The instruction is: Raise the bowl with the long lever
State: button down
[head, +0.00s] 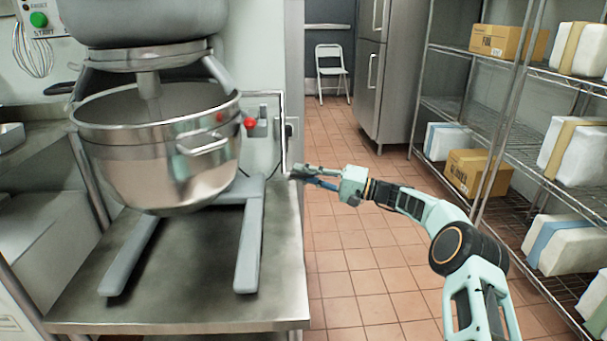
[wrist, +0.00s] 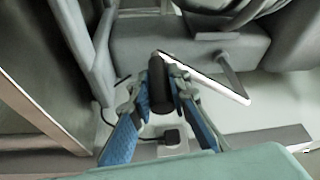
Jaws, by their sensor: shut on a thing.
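The steel mixer bowl (head: 165,165) hangs in the mixer's arms at the left of the head view, above the two grey base legs. A mixing tool (head: 148,84) reaches down into it. The long lever (head: 283,130) is a thin pale bar at the machine's right side, running down to my gripper (head: 299,174). In the wrist view the pale bar (wrist: 210,80) meets a black grip (wrist: 159,85). My gripper's blue-padded fingers (wrist: 160,93) are closed around this black grip. The grip is mostly hidden by my gripper in the head view.
A short control with a red knob (head: 249,124) sits beside the bowl. The mixer stands on a steel table (head: 200,290). A wire shelf (head: 530,150) with boxes stands at the right. The tiled floor (head: 345,270) between is free. A folding chair (head: 331,72) stands far back.

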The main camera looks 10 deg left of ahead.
jog(key=c, duration=1.8)
grip_release()
jog(key=shift+w+f, duration=0.15)
jog(key=shift+w, duration=0.05)
jog(key=d, duration=0.8)
jog(key=s+d+f, duration=0.1)
jog(key=d, duration=0.3)
